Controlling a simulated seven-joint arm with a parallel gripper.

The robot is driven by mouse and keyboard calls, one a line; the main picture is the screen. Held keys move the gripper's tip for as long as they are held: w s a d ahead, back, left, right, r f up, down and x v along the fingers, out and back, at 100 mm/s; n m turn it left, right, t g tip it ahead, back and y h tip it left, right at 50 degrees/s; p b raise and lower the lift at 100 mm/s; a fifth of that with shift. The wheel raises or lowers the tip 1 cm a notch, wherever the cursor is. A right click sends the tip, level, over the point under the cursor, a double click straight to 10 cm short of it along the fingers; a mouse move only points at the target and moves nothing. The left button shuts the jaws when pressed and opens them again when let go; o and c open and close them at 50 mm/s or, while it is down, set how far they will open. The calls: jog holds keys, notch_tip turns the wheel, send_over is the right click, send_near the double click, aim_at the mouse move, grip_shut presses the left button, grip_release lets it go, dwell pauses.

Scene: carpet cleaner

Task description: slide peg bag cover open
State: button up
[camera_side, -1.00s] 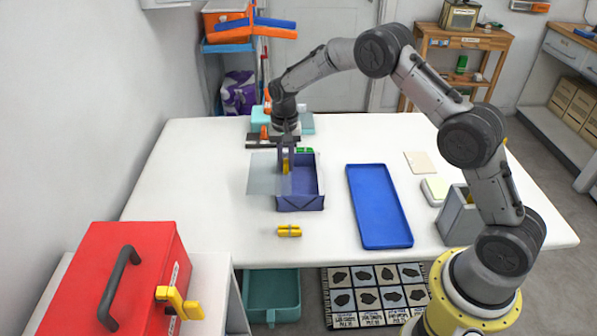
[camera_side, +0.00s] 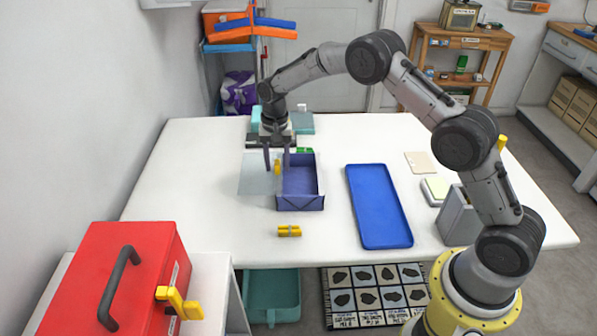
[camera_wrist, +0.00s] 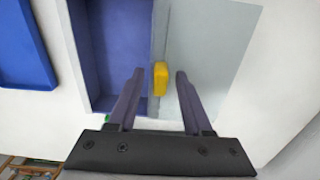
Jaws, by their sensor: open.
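The peg bag (camera_side: 299,203) is a dark blue-purple open box on the white table; its inside also shows in the wrist view (camera_wrist: 110,45). Its cover (camera_side: 254,176) is a pale grey translucent panel lying out to the box's left in the side view, with most of the box uncovered. A yellow handle (camera_wrist: 160,78) stands on the cover near the edge beside the box; it also shows in the side view (camera_side: 277,167). My gripper (camera_side: 276,169) is open, with one finger on each side of the handle and a gap to both in the wrist view (camera_wrist: 157,75).
A blue tray (camera_side: 379,206) lies to the right of the box, and a small yellow bundle (camera_side: 289,231) lies in front of it. A red toolbox (camera_side: 115,270) stands at the front left. The table left of the cover is clear.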

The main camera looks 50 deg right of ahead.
dwell(0.3)
jog(key=shift+r, duration=4.5)
